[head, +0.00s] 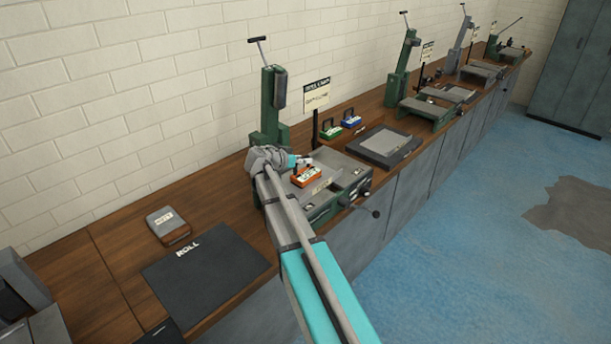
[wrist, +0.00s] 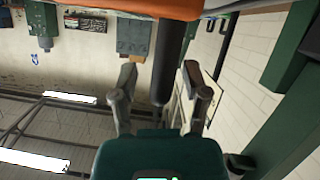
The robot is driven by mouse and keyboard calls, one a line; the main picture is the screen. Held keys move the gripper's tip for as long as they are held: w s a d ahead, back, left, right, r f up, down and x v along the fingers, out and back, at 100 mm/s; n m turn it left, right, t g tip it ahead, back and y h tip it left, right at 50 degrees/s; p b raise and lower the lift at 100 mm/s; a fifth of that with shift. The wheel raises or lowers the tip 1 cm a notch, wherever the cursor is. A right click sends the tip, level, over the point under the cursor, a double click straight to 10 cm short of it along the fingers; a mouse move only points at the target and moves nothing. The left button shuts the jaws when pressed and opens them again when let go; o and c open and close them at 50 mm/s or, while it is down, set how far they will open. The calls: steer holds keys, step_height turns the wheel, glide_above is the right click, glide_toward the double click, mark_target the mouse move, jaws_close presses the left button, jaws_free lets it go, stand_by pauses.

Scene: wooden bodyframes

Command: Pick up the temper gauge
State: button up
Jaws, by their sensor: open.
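An orange block (head: 308,178) with a pale label and a dark handle sits on the flat top of the green machine (head: 322,200) in the head view. Its label is too small to read, so I cannot confirm that it is the temper gauge. My gripper (head: 303,162) is close to its handle, partly hidden by my arm. In the wrist view, my gripper (wrist: 163,92) is open, with a finger on each side of the dark handle (wrist: 168,62). The orange body (wrist: 150,7) fills the top edge. I cannot tell whether the fingers touch the handle.
Similar green (head: 331,132) and blue (head: 352,122) blocks stand behind on the wooden bench. A grey tray (head: 383,146) lies to their right. A green column (head: 268,105) rises close behind my gripper. A dark mat (head: 205,270) and grey box (head: 168,225) lie at left.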

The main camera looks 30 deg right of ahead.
mark_target(309, 178)
jaws_close()
stand_by(0.3)
steer(key=shift+r, duration=0.15)
stand_by(0.3)
step_height(309, 178, up, 3)
steer(key=p, duration=0.3)
steer(key=shift+f, duration=0.2)
steer(key=s+r+p, duration=1)
steer(key=s, duration=0.4)
steer(key=shift+d, duration=0.4)
